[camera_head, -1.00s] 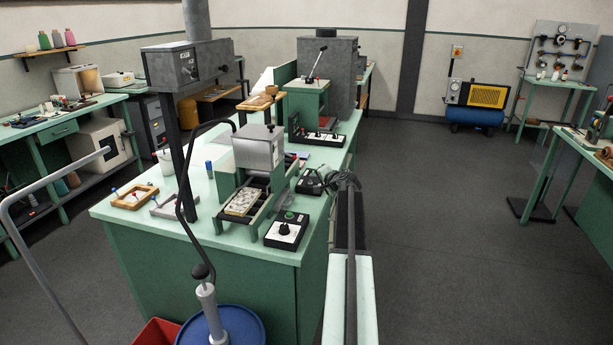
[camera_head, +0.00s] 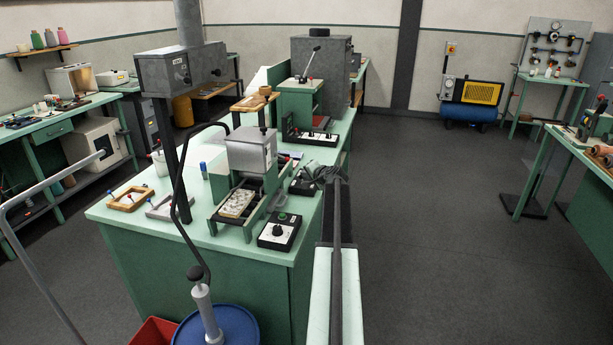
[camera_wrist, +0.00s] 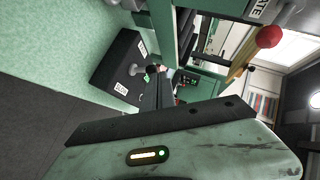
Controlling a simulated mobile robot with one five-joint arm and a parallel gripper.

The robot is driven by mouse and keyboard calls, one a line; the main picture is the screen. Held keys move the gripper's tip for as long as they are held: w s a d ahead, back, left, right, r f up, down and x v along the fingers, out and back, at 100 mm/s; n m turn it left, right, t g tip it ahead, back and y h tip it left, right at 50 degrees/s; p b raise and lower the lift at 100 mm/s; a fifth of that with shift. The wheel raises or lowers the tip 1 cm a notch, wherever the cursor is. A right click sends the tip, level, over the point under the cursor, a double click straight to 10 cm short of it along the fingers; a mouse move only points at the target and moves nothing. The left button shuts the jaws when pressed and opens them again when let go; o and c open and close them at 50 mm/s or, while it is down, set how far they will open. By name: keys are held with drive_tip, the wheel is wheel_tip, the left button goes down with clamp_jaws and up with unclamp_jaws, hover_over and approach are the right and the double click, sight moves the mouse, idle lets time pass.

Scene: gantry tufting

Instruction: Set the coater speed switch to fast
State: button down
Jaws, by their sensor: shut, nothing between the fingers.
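A small black switch box (camera_head: 301,184) sits at the right edge of the green bench, partly hidden by my gripper. In the wrist view the black box (camera_wrist: 113,62) shows two white labels and a small lever (camera_wrist: 134,70) between them.
A black dial box (camera_head: 279,231) stands nearer on the bench (camera_head: 130,218). Left of it is a grey-topped machine (camera_head: 251,152) with a tray. A lever press (camera_head: 302,100) stands behind. A blue drum (camera_head: 235,325) is in front. Open floor (camera_head: 440,220) lies to the right.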

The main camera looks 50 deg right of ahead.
drive_tip(key=shift+s+a+r+p, duration=0.25)
drive_tip(key=shift+p, duration=0.05)
drive_tip(key=r+p+v, duration=0.1)
drive_tip(key=p+v, duration=0.5)
drive_tip(key=v, duration=0.7)
drive_tip(key=shift+w+a, duration=0.15)
drive_tip(key=shift+w, duration=0.2)
drive_tip(key=shift+r, duration=0.15)
